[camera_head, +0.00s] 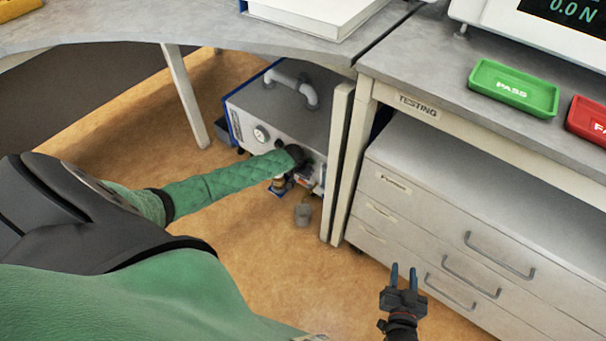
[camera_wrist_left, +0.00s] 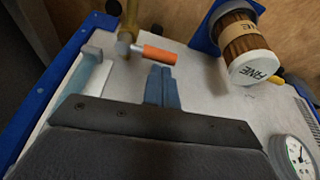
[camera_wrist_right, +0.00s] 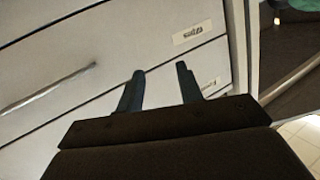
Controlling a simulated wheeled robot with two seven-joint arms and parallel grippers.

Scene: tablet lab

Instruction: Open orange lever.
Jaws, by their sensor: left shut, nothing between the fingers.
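The orange lever (camera_wrist_left: 160,54) is on a brass pipe fitting (camera_wrist_left: 126,42) at the upper middle of the left wrist view. It points right from the fitting. My left gripper (camera_wrist_left: 161,72) is shut and empty, its fingertips just below the lever in that view; I cannot tell whether they touch it. In the head view the left arm reaches to the front of a grey machine (camera_head: 315,115) under the table, and its hand hides the lever. My right gripper (camera_head: 403,272) is open and empty in front of the drawers; its fingers also show apart in the right wrist view (camera_wrist_right: 160,78).
A "FINE" filter cylinder (camera_wrist_left: 243,50) and a pressure gauge (camera_wrist_left: 294,155) sit on the machine panel. A table leg (camera_head: 337,165) stands right of the machine. A drawer cabinet (camera_head: 450,215) is at right. Open floor lies in front.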

